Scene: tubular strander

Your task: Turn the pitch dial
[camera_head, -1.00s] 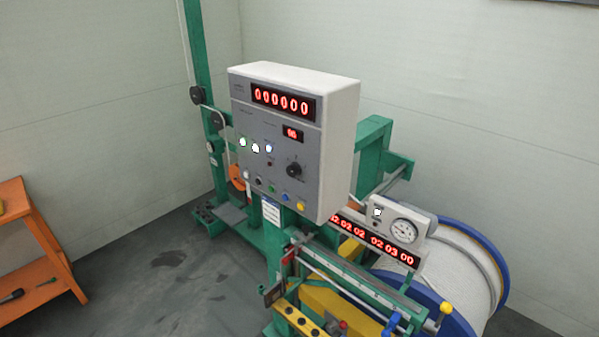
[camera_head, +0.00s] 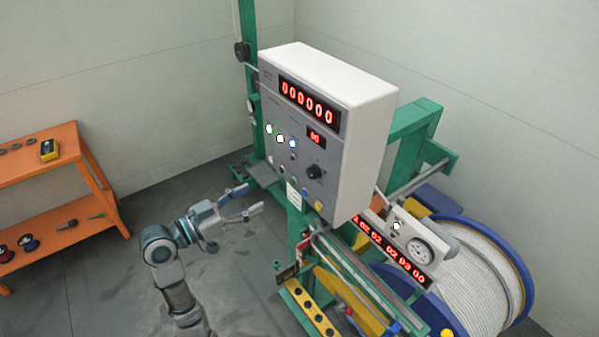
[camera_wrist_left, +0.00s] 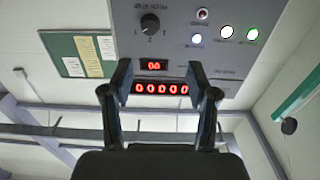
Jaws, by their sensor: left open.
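The pitch dial (camera_head: 317,171) is a round black knob on the grey front of the control box, right of the lamps and below the small red display. It also shows in the left wrist view (camera_wrist_left: 151,22), near the top edge, with "pitch step" lettering beside it. My left gripper (camera_head: 253,199) is open and empty, in front of and left of the panel, apart from the dial. In the left wrist view its two fingers (camera_wrist_left: 158,80) stand apart, with the red displays seen beyond them. My right gripper is not in view.
The control box (camera_head: 365,120) also carries lamps and coloured buttons. Below it are a lower red readout (camera_head: 390,250), a round gauge (camera_head: 418,248) and a large cable drum (camera_head: 480,275). An orange shelf (camera_head: 60,150) stands at the left. Open floor lies around my arm.

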